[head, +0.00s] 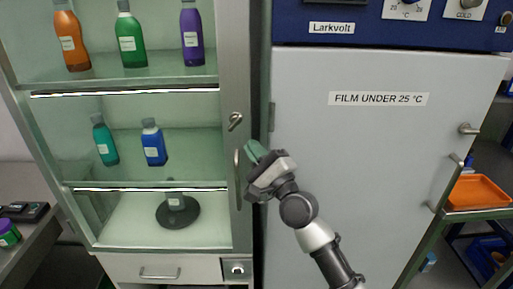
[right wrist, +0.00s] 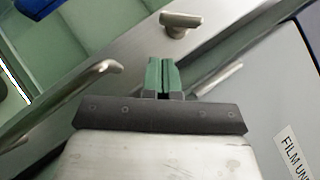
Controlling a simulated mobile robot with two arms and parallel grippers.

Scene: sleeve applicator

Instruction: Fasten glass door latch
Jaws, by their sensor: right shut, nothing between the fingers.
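The glass door (head: 150,188) of the cabinet fills the left of the head view and looks closed. Its metal latch knob (head: 235,121) sits on the right door frame above the bar handle (head: 238,178), its lever slanted. In the right wrist view the latch (right wrist: 180,22) is beyond my fingertips, with the handle (right wrist: 85,82) to the left. My right gripper (head: 254,152), with green fingertips, is shut and empty just right of the handle and below the latch. In the right wrist view the fingertips (right wrist: 164,75) are together, apart from the latch. My left gripper is out of view.
Several bottles, such as a green one (head: 131,38) and a blue one (head: 153,144), stand on shelves behind the glass. A grey cabinet (head: 370,140) labelled for film stands close at right. A drawer (head: 160,270) lies below. An orange tray (head: 478,192) is far right.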

